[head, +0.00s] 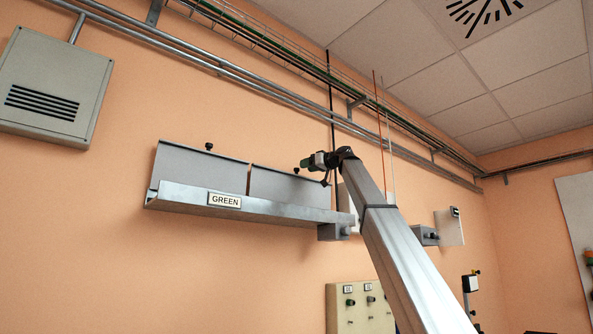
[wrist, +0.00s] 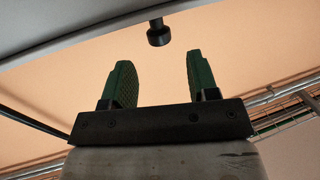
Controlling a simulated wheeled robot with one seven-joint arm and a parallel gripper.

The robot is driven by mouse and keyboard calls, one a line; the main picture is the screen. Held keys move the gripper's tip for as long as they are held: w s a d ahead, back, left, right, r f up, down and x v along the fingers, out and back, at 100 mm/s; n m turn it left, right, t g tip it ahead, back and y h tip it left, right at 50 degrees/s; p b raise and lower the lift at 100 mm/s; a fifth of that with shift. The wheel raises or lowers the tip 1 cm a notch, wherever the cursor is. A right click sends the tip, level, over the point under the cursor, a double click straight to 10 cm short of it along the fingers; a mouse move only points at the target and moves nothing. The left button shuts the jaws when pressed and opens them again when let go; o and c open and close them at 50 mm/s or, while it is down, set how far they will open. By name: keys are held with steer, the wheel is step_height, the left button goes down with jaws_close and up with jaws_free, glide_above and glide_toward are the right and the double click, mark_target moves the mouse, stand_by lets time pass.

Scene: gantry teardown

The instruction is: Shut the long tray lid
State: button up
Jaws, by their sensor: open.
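A long grey metal tray (head: 270,211) with a GREEN label (head: 225,200) is fixed to the wall. Two grey lid panels stand raised above it, a left one (head: 200,166) and a right one (head: 290,188), each with a black knob on its top edge. My gripper (head: 305,163) is beside the right panel's knob (head: 297,170). In the wrist view my gripper (wrist: 160,62) has its green fingers apart and empty. A black knob (wrist: 158,34) on a grey panel (wrist: 70,22) lies just beyond the fingertips, between their lines.
A black cable (head: 331,100) and an orange cable (head: 377,105) hang near my arm. Pipes (head: 200,55) run along the wall above. A grey vented box (head: 55,85) is at upper left, and a control panel (head: 360,308) is below.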

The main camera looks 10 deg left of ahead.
mark_target(297, 168)
steer(key=x, duration=0.6)
steer(key=shift+w+a, duration=0.1)
jaws_close()
